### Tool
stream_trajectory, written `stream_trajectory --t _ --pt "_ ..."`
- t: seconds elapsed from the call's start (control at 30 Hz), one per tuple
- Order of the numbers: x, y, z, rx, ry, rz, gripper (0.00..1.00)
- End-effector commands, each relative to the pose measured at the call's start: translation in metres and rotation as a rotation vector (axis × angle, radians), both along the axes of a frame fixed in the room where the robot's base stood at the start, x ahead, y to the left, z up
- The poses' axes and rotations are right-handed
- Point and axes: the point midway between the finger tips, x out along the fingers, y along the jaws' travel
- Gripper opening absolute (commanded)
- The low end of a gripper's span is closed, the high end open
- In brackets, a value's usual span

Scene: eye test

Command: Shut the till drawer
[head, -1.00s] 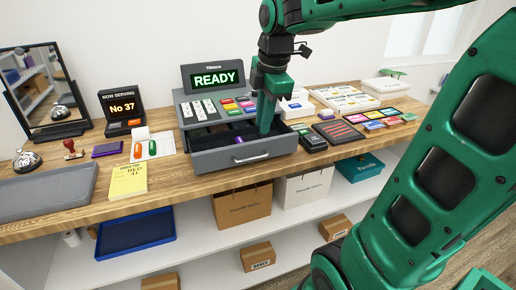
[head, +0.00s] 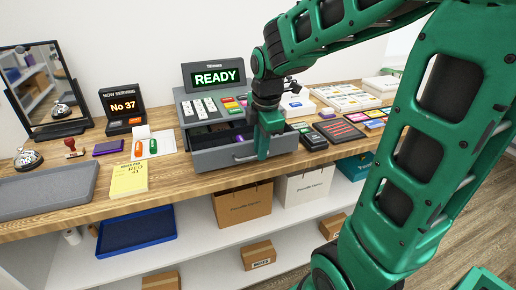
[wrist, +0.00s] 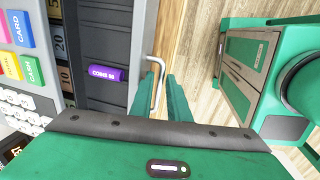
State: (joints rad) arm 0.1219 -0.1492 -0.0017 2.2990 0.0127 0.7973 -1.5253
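The till (head: 212,100) stands on the wooden counter, its screen reading READY. Its grey drawer (head: 212,161) is pulled out toward me. A bar handle (head: 243,159) is on the drawer's front; it also shows in the wrist view (wrist: 162,66). A purple coin roll (wrist: 104,74) marked COINS 50 lies inside the drawer. My gripper (head: 262,154) is down at the drawer front, hiding the handle's right part. In the wrist view my gripper's two fingers (wrist: 160,98) are apart, with the handle bar between them. I cannot tell whether they touch it.
A card terminal (head: 313,139) stands close right of the drawer. A yellow notepad (head: 129,177) and a grey tray (head: 45,190) lie to the left. Paper bags (head: 243,205) stand on the shelf below. The space before the drawer front is clear apart from my arm.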

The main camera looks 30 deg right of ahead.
Motion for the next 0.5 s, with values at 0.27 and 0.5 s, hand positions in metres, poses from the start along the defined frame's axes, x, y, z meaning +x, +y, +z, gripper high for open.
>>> stream_trajectory --t 0.27,0.5 --pt "0.0004 -0.0001 -0.0021 0.000 -0.001 0.000 0.16" --pt "0.0004 -0.0002 -0.0019 0.000 -0.001 0.000 0.00"
